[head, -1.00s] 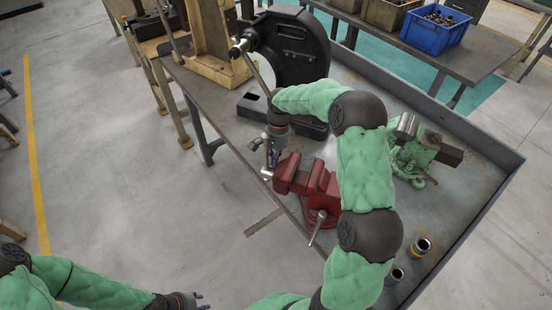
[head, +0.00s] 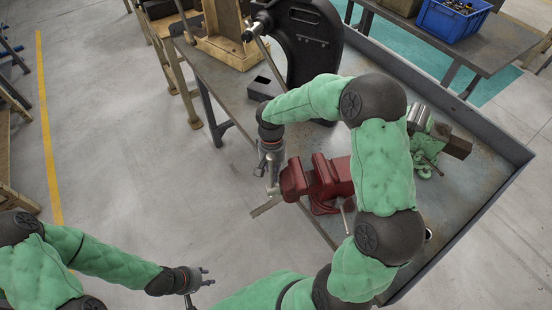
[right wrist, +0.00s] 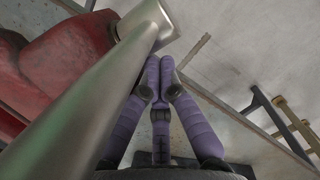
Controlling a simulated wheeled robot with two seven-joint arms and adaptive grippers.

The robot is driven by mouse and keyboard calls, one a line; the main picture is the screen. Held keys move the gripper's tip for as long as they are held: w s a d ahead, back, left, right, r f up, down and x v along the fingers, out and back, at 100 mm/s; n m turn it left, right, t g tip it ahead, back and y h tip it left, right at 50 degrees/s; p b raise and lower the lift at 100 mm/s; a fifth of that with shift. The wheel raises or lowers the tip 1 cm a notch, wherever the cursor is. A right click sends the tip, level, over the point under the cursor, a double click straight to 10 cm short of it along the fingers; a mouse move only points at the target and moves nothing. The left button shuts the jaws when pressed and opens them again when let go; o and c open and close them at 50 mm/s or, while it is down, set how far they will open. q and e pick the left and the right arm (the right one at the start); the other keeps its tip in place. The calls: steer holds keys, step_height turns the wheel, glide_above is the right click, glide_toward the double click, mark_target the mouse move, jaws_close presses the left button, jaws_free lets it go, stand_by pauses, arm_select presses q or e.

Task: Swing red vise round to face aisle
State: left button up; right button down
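The red vise (head: 318,182) sits on the near edge of the grey bench. Its jaw end points left, out over the edge toward the open floor, and a metal handle hangs at its near side. My right gripper (head: 272,186) is beside the jaw end, fingers down; touching cannot be told. In the right wrist view its purple fingers (right wrist: 160,62) are together at the tips with nothing seen between them. A thick metal bar (right wrist: 95,100) crosses close to them, with the red vise (right wrist: 50,70) behind. My left gripper (head: 207,277) is open and empty over the floor.
A green vise (head: 428,145) stands on the bench behind my right arm. A black arbor press (head: 312,45) and wooden stand (head: 225,35) are at the far end. A blue bin (head: 452,24) is on another table.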

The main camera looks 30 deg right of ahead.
mark_target(277, 192)
steer(key=s+n, duration=0.1)
steer(key=s+a+n, duration=0.1)
steer(key=s, duration=0.3)
steer(key=shift+a+n+h, duration=0.3)
steer(key=shift+a+n, duration=0.1)
steer(key=shift+s+a+n+p, duration=0.2)
steer(key=shift+s+n+p, duration=0.15)
steer(key=shift+s+n, duration=0.45)
steer(key=shift+s, duration=0.15)
